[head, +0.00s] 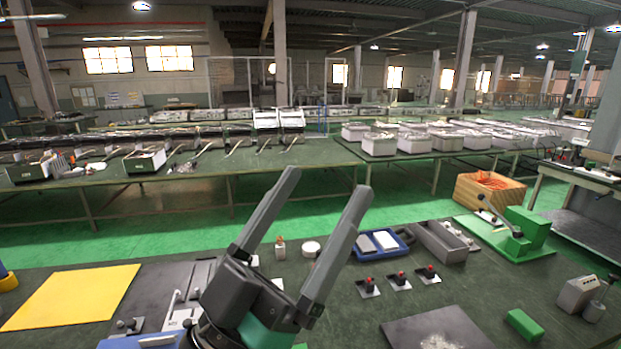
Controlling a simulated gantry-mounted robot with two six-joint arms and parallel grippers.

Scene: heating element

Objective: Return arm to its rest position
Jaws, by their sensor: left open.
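My left gripper (318,205) rises from the bottom middle of the head view. Its two long grey fingers point up and to the right. They are wide apart, with nothing between them. It stands in front of the green workbench (345,320) and hides part of its middle. My right gripper is not in view. No heating element can be made out.
On the bench are a yellow mat (75,296), a blue tray (383,243), a grey bin (440,242), several small red-knobbed pieces (399,281), a green press (510,235) and a green block (524,325). A wooden crate (489,192) stands behind. The air around the fingers looks free.

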